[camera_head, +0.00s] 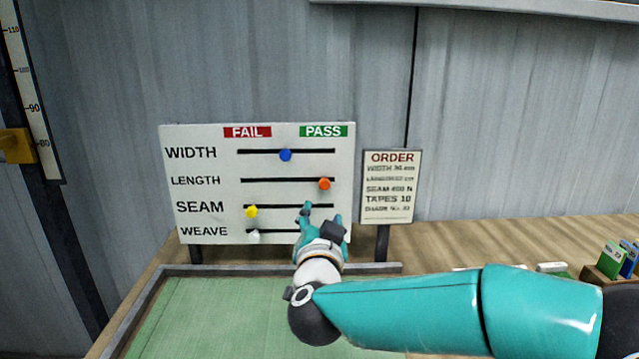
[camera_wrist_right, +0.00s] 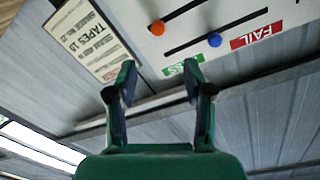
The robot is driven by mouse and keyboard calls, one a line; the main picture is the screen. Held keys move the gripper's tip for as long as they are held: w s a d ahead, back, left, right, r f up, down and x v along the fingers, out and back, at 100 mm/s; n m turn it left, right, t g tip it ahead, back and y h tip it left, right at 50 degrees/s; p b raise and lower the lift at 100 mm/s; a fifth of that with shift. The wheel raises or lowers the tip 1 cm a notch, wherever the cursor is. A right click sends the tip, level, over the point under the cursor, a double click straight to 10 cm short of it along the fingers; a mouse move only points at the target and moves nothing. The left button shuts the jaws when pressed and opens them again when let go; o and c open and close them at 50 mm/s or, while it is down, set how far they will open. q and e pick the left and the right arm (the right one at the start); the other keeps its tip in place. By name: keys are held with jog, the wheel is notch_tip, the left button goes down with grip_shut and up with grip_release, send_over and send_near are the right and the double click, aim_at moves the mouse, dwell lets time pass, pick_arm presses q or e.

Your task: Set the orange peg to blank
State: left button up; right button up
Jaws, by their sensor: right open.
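The orange peg (camera_head: 324,184) sits near the right end of the LENGTH slot, below the green PASS label, on the white board (camera_head: 200,138). It also shows in the right wrist view (camera_wrist_right: 158,28), beyond the fingertips. My right gripper (camera_head: 322,213) is open and empty in front of the board, just below the orange peg and apart from it, covering part of the SEAM and WEAVE slots. In the right wrist view its two fingers (camera_wrist_right: 160,82) stand apart with nothing between them. My left gripper is not in view.
The blue peg (camera_head: 285,155) is mid-slot on WIDTH. The yellow peg (camera_head: 251,211) and white peg (camera_head: 254,236) are at the left on SEAM and WEAVE. An ORDER sign (camera_head: 390,205) stands right of the board. A green mat (camera_head: 215,310) lies below.

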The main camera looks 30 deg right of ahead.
aim_at(324, 187)
jog(key=p+x, duration=0.2)
jog(key=x, duration=1.3)
jog(key=shift+d, duration=0.35)
grip_shut()
